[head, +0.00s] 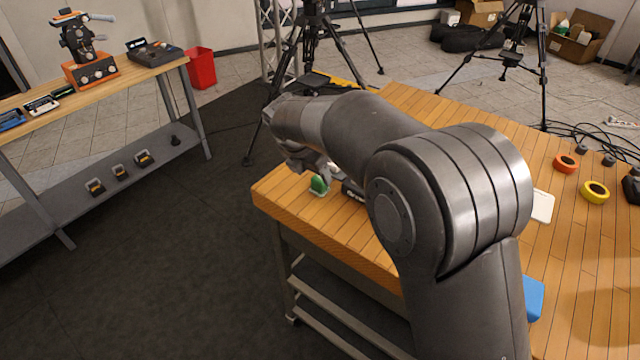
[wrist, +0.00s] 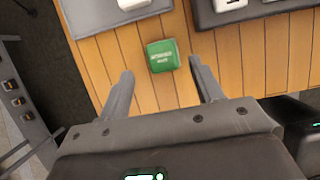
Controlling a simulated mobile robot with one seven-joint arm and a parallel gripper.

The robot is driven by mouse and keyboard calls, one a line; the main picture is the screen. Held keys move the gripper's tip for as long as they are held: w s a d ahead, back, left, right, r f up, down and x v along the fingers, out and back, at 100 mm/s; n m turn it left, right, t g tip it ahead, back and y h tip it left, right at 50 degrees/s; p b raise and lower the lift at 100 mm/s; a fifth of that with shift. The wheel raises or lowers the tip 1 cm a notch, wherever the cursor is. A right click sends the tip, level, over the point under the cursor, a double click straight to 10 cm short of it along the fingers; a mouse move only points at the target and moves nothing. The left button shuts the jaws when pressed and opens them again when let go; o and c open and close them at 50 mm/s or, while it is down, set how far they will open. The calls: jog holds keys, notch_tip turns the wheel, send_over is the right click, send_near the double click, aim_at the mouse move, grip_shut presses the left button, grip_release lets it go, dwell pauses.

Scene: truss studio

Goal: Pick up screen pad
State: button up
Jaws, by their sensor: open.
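A small green block (wrist: 163,55) with white lettering, which I take to be the screen pad, lies on the wooden table in the wrist view. It also shows near the table's left edge in the head view (head: 319,184). My gripper (wrist: 160,75) is open and empty, with one finger on either side in front of the block. A strip of bare wood shows between each finger and the block, and no contact is visible. In the head view my gripper (head: 304,163) is just above the block and partly hidden by my arm.
In the wrist view, a grey pad (wrist: 95,17) and a dark tray (wrist: 255,10), each bearing a white item, lie beyond the block. Orange (head: 565,164) and yellow (head: 595,191) tape rolls sit at the right. A side bench (head: 120,83) stands left across a dark floor.

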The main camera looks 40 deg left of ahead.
aim_at(320, 178)
jog(key=x, duration=0.4)
jog(key=shift+w+d+f, duration=0.2)
jog(key=shift+w, duration=0.1)
jog(key=shift+c, duration=0.4)
jog(key=c, duration=1)
jog(key=shift+r, duration=0.1)
